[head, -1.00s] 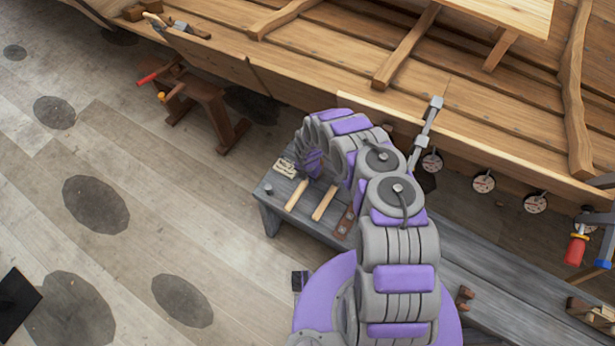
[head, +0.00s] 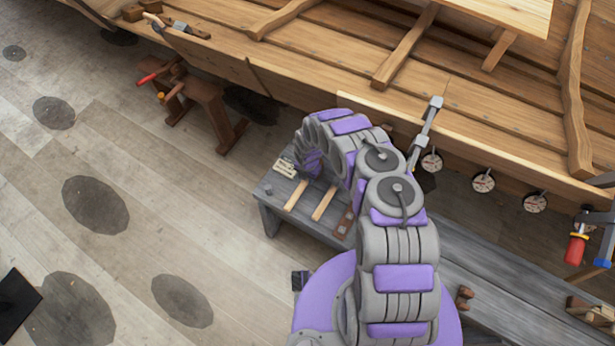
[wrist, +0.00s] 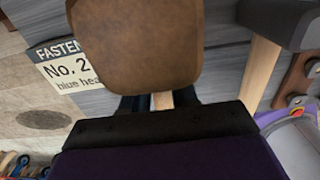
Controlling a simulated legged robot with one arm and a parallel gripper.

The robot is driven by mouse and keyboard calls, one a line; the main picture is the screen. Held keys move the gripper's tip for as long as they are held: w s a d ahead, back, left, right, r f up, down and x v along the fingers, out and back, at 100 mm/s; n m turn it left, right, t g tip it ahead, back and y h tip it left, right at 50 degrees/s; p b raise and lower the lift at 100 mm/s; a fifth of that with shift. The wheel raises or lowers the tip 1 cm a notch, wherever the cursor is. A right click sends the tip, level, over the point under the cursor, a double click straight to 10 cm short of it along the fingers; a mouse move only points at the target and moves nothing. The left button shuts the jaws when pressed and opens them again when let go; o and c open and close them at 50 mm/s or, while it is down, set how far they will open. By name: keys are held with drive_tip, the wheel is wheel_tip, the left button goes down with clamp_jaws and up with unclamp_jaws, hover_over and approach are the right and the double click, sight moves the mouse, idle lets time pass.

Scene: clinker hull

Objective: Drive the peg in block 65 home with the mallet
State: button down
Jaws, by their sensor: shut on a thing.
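In the wrist view a large brown head (wrist: 137,42), which looks like the mallet's, fills the upper middle. Its pale wooden handle (wrist: 162,100) runs down between the dark fingers of my gripper (wrist: 160,104), which is shut on it. In the head view my arm curls down over the grey bench, and my gripper and the mallet's head are hidden behind it. I cannot make out block 65 or its peg in either view.
A second tool with a dark head (wrist: 283,22) lies beside the mallet on the grey bench (head: 460,262). A sign (wrist: 62,66) reading "No. 2" stands close by. The plank hull (head: 330,60) rises behind, with round labelled discs (head: 483,181) along its edge. Floor at left is mostly open.

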drive_tip(key=shift+r, duration=0.15)
drive_tip(key=shift+r+p, duration=0.45)
idle(0.4)
wheel_tip(320, 180, up, 8)
drive_tip(key=p, duration=0.6)
drive_tip(key=c, duration=1.4)
unclamp_jaws()
clamp_jaws()
